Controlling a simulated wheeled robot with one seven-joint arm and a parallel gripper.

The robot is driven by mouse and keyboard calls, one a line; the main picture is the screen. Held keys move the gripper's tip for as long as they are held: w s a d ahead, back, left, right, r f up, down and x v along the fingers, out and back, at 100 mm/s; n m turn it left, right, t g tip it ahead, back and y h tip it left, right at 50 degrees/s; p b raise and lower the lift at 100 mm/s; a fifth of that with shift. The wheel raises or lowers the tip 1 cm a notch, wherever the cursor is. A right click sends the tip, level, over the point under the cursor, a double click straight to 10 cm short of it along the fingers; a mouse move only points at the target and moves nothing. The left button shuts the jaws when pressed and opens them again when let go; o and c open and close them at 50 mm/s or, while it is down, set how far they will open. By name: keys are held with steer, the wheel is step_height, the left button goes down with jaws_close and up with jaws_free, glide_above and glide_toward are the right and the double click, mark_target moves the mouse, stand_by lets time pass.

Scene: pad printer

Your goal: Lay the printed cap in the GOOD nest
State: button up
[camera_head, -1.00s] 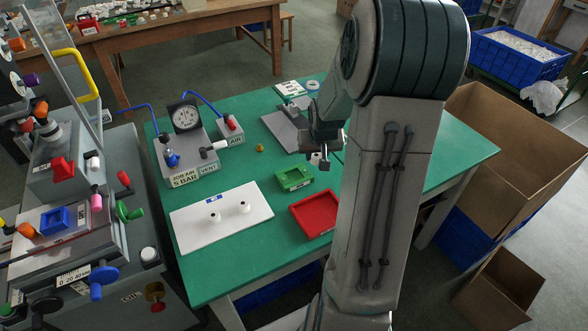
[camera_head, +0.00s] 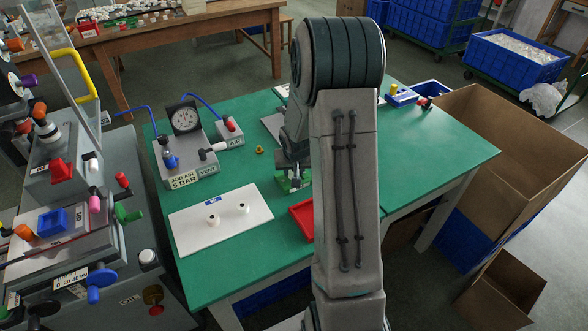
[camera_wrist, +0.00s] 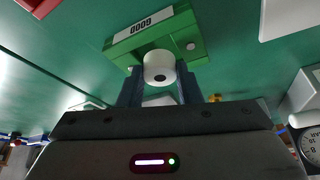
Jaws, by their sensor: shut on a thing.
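My gripper (camera_wrist: 160,84) is shut on a white round cap (camera_wrist: 159,66), with a dark mark on its facing end. The green GOOD nest (camera_wrist: 122,47) lies right beyond the cap in the wrist view, its label reading upside down. The cap overlaps the nest's near side in that view; I cannot tell whether it touches the nest or hangs just above it. In the head view my gripper (camera_head: 292,170) is over the green nest (camera_head: 283,186), partly hiding it, and the cap is not clear there.
A red tray (camera_head: 301,222) sits in front of the nest, partly behind my arm. A white board (camera_head: 187,229) with two white caps lies to the left. The pressure gauge box (camera_head: 183,160) stands at the back left, with a small yellow piece (camera_head: 259,150) near it.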

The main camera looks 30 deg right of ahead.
steer(key=shift+f+b, duration=0.6)
steer(key=shift+b, duration=0.05)
steer(key=o, duration=1)
steer(key=shift+s, duration=0.15)
